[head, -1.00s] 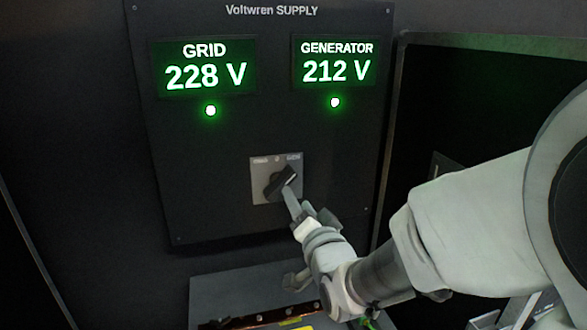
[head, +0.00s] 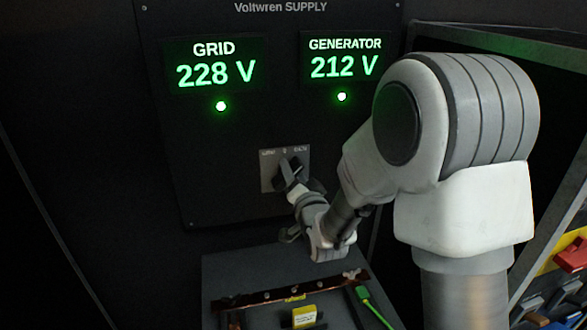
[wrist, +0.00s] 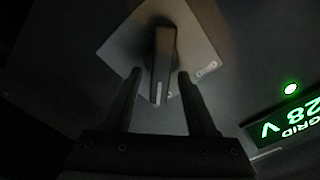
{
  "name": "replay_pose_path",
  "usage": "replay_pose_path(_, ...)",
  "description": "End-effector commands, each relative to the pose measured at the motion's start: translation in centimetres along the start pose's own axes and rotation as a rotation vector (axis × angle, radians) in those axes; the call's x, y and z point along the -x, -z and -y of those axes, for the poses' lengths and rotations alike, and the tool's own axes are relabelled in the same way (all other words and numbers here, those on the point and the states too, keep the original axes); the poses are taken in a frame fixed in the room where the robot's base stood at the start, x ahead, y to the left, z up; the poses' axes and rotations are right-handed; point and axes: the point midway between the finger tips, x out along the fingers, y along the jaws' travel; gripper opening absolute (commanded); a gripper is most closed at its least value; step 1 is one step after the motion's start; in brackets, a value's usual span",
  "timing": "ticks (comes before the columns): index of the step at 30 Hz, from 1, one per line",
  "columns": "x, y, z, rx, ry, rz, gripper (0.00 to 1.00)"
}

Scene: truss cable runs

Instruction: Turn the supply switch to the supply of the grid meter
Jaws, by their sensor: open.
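The supply switch (head: 285,165) is a grey square plate with a dark turning handle, low on the black panel. In the wrist view the handle (wrist: 163,60) has a pale mark at its lower end, pointing away from the plate label at right. In the head view it appears to tilt up to the right, towards the generator side, partly hidden by my gripper (head: 294,186). In the wrist view my gripper (wrist: 159,84) is open, one finger either side of the handle, with gaps visible. The grid meter (head: 214,64) reads 228 V. The generator meter (head: 343,57) reads 212 V. Both have lit green lamps.
A tray with coloured parts (head: 570,255) is at lower right.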

Motion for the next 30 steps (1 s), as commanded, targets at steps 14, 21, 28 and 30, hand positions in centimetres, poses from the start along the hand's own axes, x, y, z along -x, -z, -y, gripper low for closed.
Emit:
replay_pose_path(14,-0.62,-0.01,-0.03,0.000,0.000,0.000,0.43)
replay_pose_path(21,-0.60,-0.06,-0.04,0.000,-0.001,0.001,0.00)
replay_pose_path(28,-0.58,-0.19,-0.07,0.001,-0.001,0.004,0.00)
replay_pose_path(30,-0.57,-0.25,-0.09,0.006,-0.001,0.004,0.00)
